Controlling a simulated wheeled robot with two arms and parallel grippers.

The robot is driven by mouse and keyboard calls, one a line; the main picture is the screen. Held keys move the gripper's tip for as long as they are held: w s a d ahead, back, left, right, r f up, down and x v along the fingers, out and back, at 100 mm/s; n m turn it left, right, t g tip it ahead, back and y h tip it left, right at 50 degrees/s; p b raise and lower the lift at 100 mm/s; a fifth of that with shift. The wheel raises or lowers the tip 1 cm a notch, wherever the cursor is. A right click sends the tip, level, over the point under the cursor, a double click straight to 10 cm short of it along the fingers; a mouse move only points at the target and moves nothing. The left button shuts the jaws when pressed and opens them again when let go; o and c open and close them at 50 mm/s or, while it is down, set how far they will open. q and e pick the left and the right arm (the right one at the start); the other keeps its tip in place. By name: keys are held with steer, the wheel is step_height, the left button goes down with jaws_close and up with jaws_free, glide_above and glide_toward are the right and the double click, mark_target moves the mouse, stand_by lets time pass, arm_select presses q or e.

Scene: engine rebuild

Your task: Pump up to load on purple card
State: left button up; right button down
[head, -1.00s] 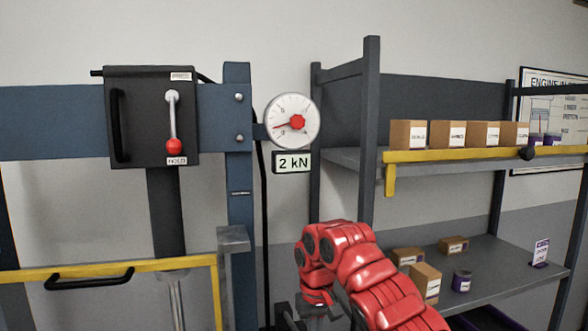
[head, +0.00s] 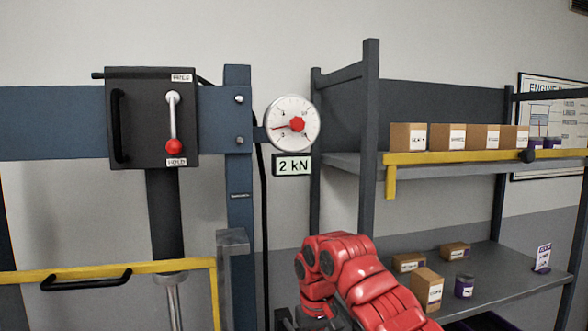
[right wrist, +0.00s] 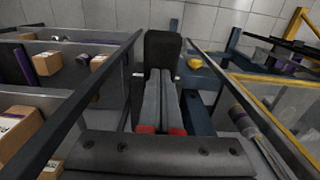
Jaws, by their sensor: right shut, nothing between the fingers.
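A small white and purple card (head: 542,257) stands on the lower shelf at the right of the head view; its text is too small to read. The round gauge (head: 292,123) has its red needle pointing left, and the readout (head: 292,166) below it shows 2 kN. The press's black box (head: 151,118) has a lever (head: 173,122) with its red knob down at the HOLD label. In the right wrist view my right gripper (right wrist: 162,78) is shut and empty, with a black block (right wrist: 162,47) just beyond its fingers. I cannot tell whether they touch. My left gripper is out of view.
A yellow-edged guard (head: 110,272) with a black handle crosses the front of the press. The shelf unit (head: 372,130) stands to the right, with several cardboard boxes (head: 425,285) and a purple-labelled can (head: 465,285). Its upright is close to my right arm.

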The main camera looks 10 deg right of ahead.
steer(key=shift+f, duration=0.1)
steer(key=shift+f+b, duration=1.05)
steer(key=shift+f, duration=0.15)
stand_by(0.5)
steer(key=shift+f+b, duration=0.95)
steer(key=shift+b, duration=0.05)
steer(key=shift+f, duration=0.1)
stand_by(0.4)
steer(key=shift+f+b, duration=1)
steer(key=shift+b, duration=0.05)
stand_by(0.5)
steer(key=shift+f+b, duration=0.95)
steer(key=shift+f, duration=0.3)
stand_by(0.3)
